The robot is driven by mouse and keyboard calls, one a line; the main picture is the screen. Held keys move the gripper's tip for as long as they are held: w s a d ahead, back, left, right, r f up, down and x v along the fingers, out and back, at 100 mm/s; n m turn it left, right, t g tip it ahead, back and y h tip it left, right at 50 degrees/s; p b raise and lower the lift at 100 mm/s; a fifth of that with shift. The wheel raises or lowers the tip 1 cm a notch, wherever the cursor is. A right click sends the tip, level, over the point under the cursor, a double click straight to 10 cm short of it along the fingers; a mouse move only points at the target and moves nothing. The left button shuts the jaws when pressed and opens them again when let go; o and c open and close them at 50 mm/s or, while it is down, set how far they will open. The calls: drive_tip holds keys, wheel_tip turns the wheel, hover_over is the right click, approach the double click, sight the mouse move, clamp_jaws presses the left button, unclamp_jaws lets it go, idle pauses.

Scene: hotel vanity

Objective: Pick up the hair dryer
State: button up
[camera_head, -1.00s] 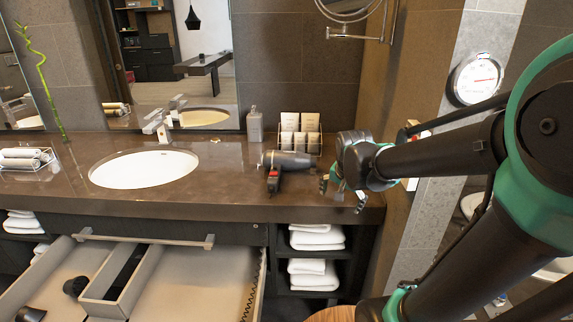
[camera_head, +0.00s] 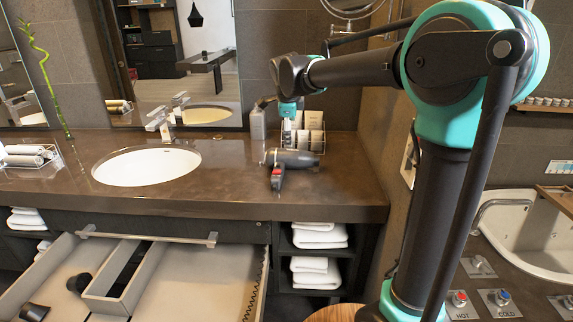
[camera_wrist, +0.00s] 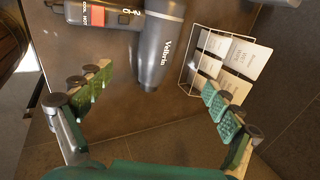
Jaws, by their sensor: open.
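The grey hair dryer (camera_head: 293,158) lies on the brown counter right of the sink, with its handle toward the front edge. In the wrist view, its barrel (camera_wrist: 160,48) shows at the top middle, with the dark handle and red label at the upper left. My gripper (camera_head: 288,108) is raised above the counter, around the back of the dryer and in front of the card rack in the head view. In the wrist view, the jaws (camera_wrist: 158,95) are spread wide with nothing between them. The dryer lies beyond the fingertips.
A wire rack of cards (camera_wrist: 228,60) stands close to the dryer, near the right fingers in the wrist view. A soap bottle (camera_head: 257,124) stands behind. The sink (camera_head: 146,166) is to the left. An open drawer (camera_head: 205,275) juts out below the counter.

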sight(291, 153)
drive_tip(key=x, duration=0.9)
drive_tip(key=shift+s+x, duration=0.2)
drive_tip(key=shift+x, duration=2.75)
drive_tip(key=shift+f, duration=0.1)
drive_tip(key=c, duration=1.8)
drive_tip(key=shift+c, duration=0.2)
